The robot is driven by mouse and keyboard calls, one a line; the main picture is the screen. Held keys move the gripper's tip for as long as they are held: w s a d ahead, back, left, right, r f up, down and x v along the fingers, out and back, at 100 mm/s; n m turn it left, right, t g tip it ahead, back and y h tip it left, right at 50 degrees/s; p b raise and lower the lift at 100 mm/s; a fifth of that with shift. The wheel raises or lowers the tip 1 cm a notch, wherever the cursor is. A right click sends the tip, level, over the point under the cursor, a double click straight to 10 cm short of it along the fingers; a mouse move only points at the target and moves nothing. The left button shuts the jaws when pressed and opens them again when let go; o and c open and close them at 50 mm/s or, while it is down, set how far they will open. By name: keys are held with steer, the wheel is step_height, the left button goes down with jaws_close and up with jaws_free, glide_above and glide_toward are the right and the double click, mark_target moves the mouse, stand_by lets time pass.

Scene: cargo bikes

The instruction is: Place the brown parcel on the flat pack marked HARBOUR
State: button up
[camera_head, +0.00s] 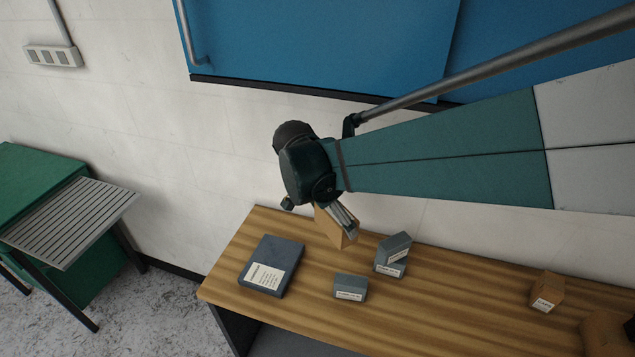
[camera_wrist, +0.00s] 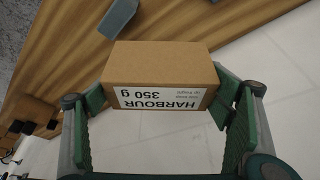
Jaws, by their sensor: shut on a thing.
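My gripper (camera_head: 346,226) is shut on the brown parcel (camera_head: 329,227), above the back part of the wooden bench. In the wrist view the parcel (camera_wrist: 160,70) sits between the green fingers (camera_wrist: 160,112), its white label reading HARBOUR 350 g upside down. A dark blue-grey flat pack (camera_head: 279,249) lies on the bench at the left, with a white label too small to read surely. The parcel is right of the flat pack in the head view, apart from it. My fingers partly cover the parcel there.
A grey box (camera_head: 350,282) stands right of the flat pack. Two more grey boxes (camera_head: 396,244) are stacked behind it. A small brown labelled box (camera_head: 550,284) stands at the bench's (camera_head: 450,307) right. A green cabinet (camera_head: 35,175) with a slatted shelf is at far left.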

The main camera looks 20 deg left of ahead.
steer(key=s+a+n+y, duration=0.1)
steer(key=s+a+n, duration=0.3)
steer(key=a, duration=1.5)
glide_above(272, 261)
steer(key=shift+m+t, duration=0.3)
steer(key=shift+t, duration=0.1)
steer(key=shift+f+p, duration=0.3)
steer(key=shift+f, duration=2.65)
steer(key=shift+f, duration=0.1)
steer(key=shift+f, duration=2.8)
steer(key=shift+f, duration=0.15)
steer(key=shift+f, duration=1.95)
steer(key=shift+f, duration=0.15)
